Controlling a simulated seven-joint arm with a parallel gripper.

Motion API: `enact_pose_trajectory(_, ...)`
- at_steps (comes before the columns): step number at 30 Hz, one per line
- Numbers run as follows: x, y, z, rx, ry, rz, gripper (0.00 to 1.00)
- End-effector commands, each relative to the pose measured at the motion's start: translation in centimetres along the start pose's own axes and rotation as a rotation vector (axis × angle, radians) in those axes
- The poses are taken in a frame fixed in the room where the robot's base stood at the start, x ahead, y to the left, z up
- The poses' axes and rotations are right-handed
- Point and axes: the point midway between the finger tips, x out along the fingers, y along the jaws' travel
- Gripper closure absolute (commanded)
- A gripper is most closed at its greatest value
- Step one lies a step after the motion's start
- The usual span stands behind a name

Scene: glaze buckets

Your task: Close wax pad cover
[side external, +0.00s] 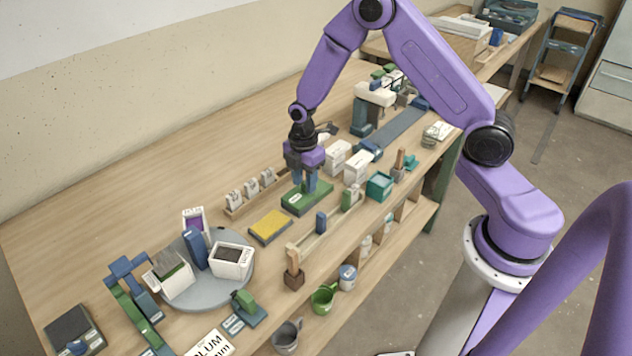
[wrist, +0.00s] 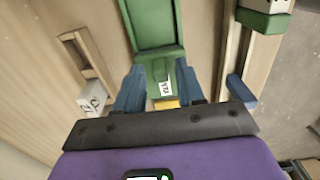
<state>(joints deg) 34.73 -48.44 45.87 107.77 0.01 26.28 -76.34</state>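A green cover panel (side external: 307,198) with a white label lies just right of the yellow wax pad (side external: 270,226) in the side view. My gripper (side external: 305,187) points down over the green panel, its blue fingers apart. In the wrist view, the green panel (wrist: 154,40) lies ahead of and between the open fingers (wrist: 160,84), with its label near the right finger. A small strip of the yellow pad (wrist: 166,104) shows below the label. The fingers are close to the panel; I cannot tell whether they touch it. The panel's hinge is not clear.
A rack of small white blocks (side external: 251,190) stands left of the panel. White boxes (side external: 357,166) and a teal container (side external: 380,186) stand to the right. A wooden rail with a blue slider (side external: 321,222) runs along the front edge. The back-left tabletop is clear.

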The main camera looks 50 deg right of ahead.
Motion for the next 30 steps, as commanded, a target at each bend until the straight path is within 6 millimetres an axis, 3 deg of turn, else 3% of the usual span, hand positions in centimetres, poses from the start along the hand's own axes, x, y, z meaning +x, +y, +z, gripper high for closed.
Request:
enact_pose_trajectory(8,-0.3,0.0,0.0,0.000,0.000,0.001,0.62)
enact_pose_trajectory(24,-5.7,0.0,0.0,0.000,0.000,0.002,0.62)
enact_pose_trajectory(30,-6.9,0.0,0.0,0.000,0.000,0.000,0.62)
